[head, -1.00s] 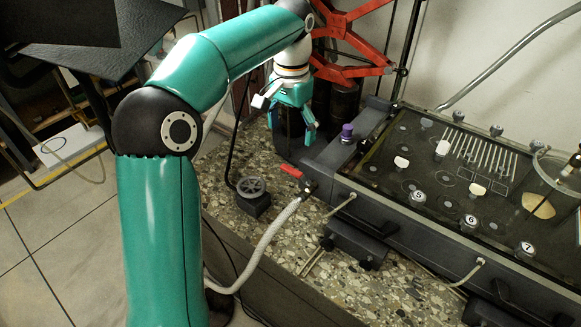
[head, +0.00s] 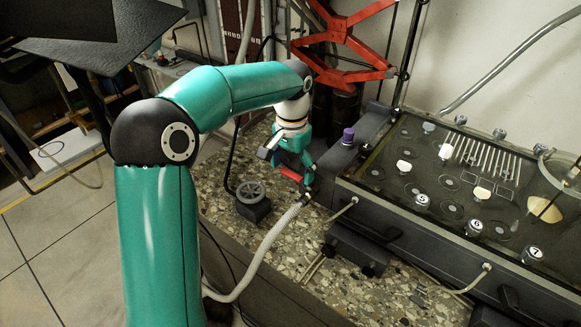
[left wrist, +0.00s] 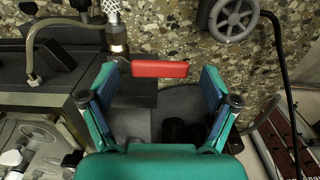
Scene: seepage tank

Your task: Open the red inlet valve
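The red inlet valve handle (head: 291,175) is a short flat bar at the front left corner of the tank, largely behind my gripper in the head view. In the left wrist view, the red handle (left wrist: 160,69) lies crosswise between the fingertips. Its left end meets a metal valve fitting (left wrist: 118,42) with a braided hose. My left gripper (head: 297,167) is lowered over the handle. In the left wrist view, its fingers (left wrist: 160,80) are spread, with a gap on both sides of the handle. My right gripper is in neither view.
The dark seepage tank (head: 350,185) with a glass-like top stands right of the gripper. A purple knob (head: 347,136) sits on its end block. A grey handwheel (head: 251,191) stands to the left on the speckled counter (head: 330,285). The braided hose (head: 268,238) runs in front.

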